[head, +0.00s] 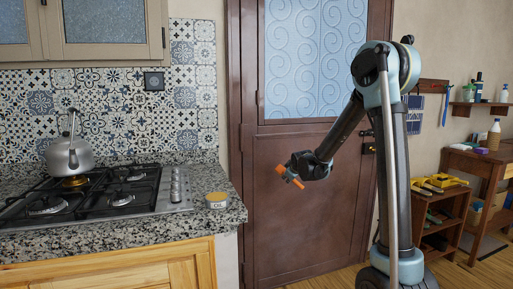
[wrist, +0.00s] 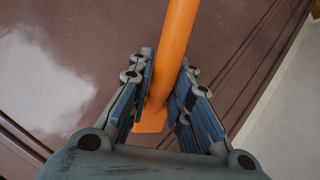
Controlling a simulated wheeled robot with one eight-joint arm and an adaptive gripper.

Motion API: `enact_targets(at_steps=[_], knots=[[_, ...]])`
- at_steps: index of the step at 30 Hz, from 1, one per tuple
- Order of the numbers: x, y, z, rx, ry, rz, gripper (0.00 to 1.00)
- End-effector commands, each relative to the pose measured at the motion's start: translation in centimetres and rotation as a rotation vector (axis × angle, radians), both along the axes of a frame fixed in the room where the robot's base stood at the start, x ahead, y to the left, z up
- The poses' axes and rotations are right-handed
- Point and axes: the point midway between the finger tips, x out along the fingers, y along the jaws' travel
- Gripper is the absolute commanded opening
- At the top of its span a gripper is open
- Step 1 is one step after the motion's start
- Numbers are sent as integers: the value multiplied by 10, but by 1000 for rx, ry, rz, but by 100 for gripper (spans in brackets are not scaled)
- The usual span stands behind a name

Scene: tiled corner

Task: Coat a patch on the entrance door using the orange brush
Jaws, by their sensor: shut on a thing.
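The entrance door (head: 270,235) is brown with a frosted, swirl-patterned pane in its upper half. My gripper (head: 293,169) is in front of its lower brown panel. It is shut on the orange brush (head: 290,177), whose handle slants down to the right in the head view. In the wrist view the orange handle (wrist: 178,45) runs up out of the picture from between the two fingers. The brush's far end is not in that view. A glossy lighter area (wrist: 45,65) shows on the door surface there; I cannot tell whether it is coating or reflection.
A low shelf (head: 437,222) with tools and a wooden desk (head: 483,165) are at the right. Floor shows before the door.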

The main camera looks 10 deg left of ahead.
Motion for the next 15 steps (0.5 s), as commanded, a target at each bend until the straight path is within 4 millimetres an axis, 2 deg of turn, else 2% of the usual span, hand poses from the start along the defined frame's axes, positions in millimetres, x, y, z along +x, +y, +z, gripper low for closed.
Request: enact_targets(at_steps=[1,3,9,15], knots=[[-7,18,17,15,-58,49,0],[-15,40,41,39,-137,109,0],[-46,96,108,111,-319,248,0],[-75,130,157,164,-421,321,0]])
